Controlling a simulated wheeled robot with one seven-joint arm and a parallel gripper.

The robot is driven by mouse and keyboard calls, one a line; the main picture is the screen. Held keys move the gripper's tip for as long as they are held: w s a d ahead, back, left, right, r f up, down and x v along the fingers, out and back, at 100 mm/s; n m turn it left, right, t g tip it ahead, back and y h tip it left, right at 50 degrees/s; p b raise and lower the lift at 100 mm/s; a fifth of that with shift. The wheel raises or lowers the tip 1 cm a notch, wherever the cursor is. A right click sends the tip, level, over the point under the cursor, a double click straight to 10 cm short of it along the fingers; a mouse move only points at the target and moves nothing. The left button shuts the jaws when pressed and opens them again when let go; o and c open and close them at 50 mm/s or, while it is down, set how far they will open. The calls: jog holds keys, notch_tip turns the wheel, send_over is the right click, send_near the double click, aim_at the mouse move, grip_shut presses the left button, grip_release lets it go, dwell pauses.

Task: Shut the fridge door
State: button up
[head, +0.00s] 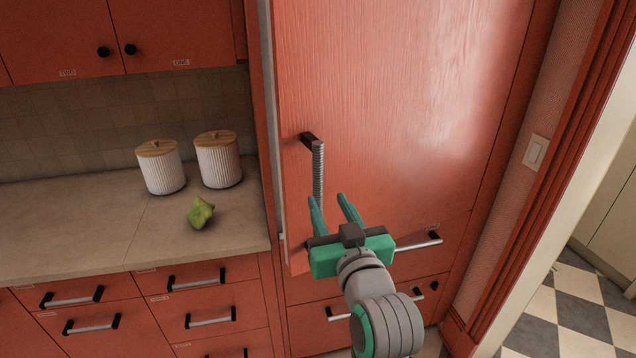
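The fridge door (400,90) is a tall red panel in the middle of the head view. Its left edge stands slightly out from the cabinet frame, with a pale strip showing along it, so it looks a little ajar. Its vertical ribbed metal handle (318,175) is near the left edge. My gripper (331,200) is green and in front of the door's lower part, with its fingers apart and nothing visible between them. The fingertips are just below and right of the handle. I cannot tell whether they touch the door.
Two white ribbed canisters (160,168) (218,160) with wooden lids and a green fruit (200,213) stand on the counter (80,240) at left. Drawers (210,320) lie below. A light switch (535,152) and a doorway with checkered floor (560,318) are at right.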

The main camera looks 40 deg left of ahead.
aim_at(319, 185)
jog(key=x, duration=0.9)
jog(key=shift+a, duration=0.1)
